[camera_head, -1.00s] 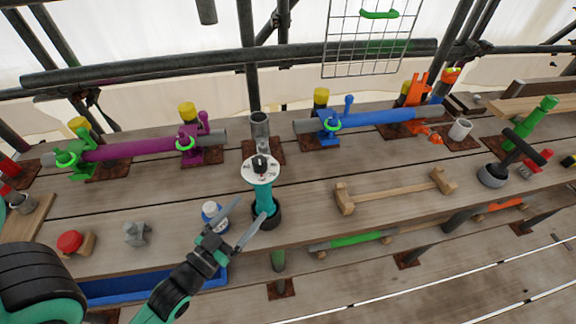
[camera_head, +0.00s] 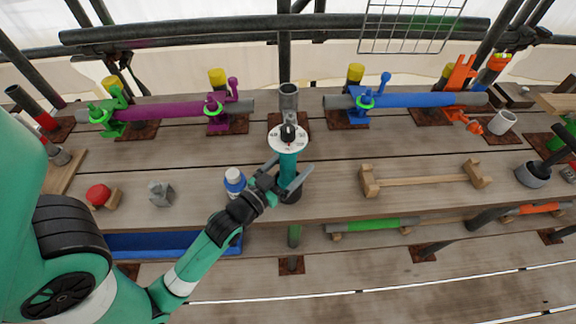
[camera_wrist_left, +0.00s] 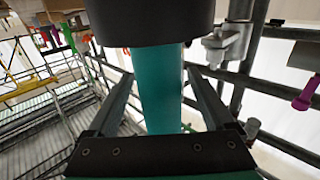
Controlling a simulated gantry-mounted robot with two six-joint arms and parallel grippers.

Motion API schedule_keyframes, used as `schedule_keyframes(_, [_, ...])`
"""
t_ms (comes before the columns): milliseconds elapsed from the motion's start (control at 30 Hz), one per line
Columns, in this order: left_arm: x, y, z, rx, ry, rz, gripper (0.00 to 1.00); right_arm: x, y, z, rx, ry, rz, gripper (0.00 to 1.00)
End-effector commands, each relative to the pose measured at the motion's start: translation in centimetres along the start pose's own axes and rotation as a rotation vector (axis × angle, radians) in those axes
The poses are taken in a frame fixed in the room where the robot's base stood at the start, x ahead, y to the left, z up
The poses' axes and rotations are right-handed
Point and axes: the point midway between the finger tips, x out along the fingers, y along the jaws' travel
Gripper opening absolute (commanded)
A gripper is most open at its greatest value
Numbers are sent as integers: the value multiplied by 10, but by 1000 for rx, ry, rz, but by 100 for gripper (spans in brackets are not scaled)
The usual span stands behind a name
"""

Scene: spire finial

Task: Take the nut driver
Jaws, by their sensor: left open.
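The nut driver (camera_head: 288,163) appears to be the upright teal tool with a white marked disc and black knob on top. Its black lower end stands on the plank bench. My left gripper (camera_head: 294,163) is open, its two fingers on either side of the teal shaft. In the left wrist view the shaft (camera_wrist_left: 161,88) stands between the spread fingers, with a wide black part at the top. Gaps show beside the shaft there. My right gripper is not in view.
A grey tube (camera_head: 289,98) rises behind the tool. A wooden rack (camera_head: 424,179) lies to the right. A blue tray (camera_head: 150,244) is below the bench's front edge.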

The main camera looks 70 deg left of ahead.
Motion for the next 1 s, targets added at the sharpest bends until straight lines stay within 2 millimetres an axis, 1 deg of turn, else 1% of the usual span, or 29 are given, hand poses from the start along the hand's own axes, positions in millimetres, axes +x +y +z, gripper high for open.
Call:
schedule_keyframes(33, [7,-1,1,-1,0,-2,87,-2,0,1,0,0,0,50])
schedule_keyframes(100, [12,-1,0,-1,0,-1,87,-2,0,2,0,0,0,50])
schedule_keyframes(300, [12,-1,0,-1,-2,-1,87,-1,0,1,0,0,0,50])
schedule_keyframes(367, [12,-1,0,-1,-1,-1,78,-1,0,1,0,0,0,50])
schedule_keyframes(400, [12,-1,0,-1,-1,-1,71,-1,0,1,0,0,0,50])
schedule_keyframes(567, [12,-1,0,-1,-1,-1,42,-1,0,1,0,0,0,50])
schedule_keyframes(700, [12,-1,0,0,-1,-1,17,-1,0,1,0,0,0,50])
schedule_keyframes(800, [12,-1,0,0,-1,-1,0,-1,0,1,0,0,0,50])
schedule_keyframes(1000, [12,-1,0,0,-1,-1,0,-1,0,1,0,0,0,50])
